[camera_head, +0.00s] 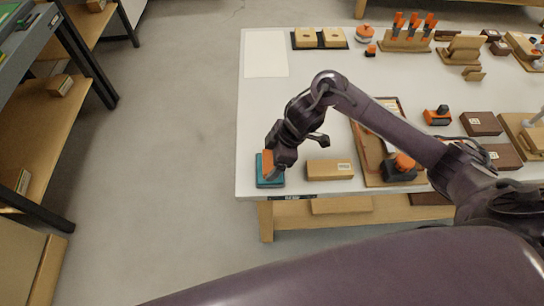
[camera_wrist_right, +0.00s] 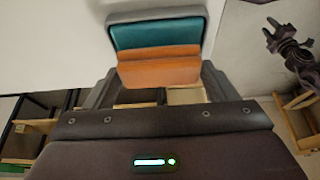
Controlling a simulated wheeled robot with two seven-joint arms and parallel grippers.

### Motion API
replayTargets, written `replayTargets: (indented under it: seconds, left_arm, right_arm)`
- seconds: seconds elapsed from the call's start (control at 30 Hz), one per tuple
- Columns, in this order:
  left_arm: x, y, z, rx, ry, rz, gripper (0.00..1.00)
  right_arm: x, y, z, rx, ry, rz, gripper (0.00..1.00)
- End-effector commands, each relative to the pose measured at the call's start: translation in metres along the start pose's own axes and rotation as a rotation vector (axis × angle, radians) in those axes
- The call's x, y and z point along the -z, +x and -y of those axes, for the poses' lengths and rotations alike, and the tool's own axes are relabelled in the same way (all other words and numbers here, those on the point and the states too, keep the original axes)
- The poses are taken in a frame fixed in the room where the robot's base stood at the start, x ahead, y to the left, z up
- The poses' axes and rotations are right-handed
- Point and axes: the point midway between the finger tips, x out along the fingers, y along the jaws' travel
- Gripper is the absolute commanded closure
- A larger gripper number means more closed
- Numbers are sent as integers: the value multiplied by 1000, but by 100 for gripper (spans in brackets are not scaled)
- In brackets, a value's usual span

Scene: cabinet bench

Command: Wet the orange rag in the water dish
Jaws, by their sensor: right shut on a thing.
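The orange rag (camera_head: 267,162) is between the fingers of my right gripper (camera_head: 275,160), which is shut on it. The rag also shows in the right wrist view (camera_wrist_right: 160,72), spanning the gap between the fingers. The water dish (camera_head: 270,183), teal inside with a grey rim, sits at the table's front left corner. In the right wrist view the dish (camera_wrist_right: 155,35) lies just beyond the rag. The rag is over the dish; I cannot tell whether it touches the water. A dark arm end (camera_wrist_right: 290,45), seemingly my left gripper, shows small at the upper right; its fingers are unclear.
A tan box (camera_head: 325,170) stands just right of the dish. A wooden tray (camera_head: 375,165) and a black-and-orange object (camera_head: 402,168) are further right. A white sheet (camera_head: 266,55) lies at the back left. The table's left side is mostly clear.

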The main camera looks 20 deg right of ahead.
Motion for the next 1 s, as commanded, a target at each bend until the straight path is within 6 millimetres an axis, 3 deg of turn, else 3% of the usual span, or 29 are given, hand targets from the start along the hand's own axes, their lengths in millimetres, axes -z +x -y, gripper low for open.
replayTargets:
  seconds: [1.0]
  left_arm:
    - [-3, 6, 0, 0, 0, 4, 64]
  right_arm:
    - [-4, 10, 0, 1, 0, 0, 39]
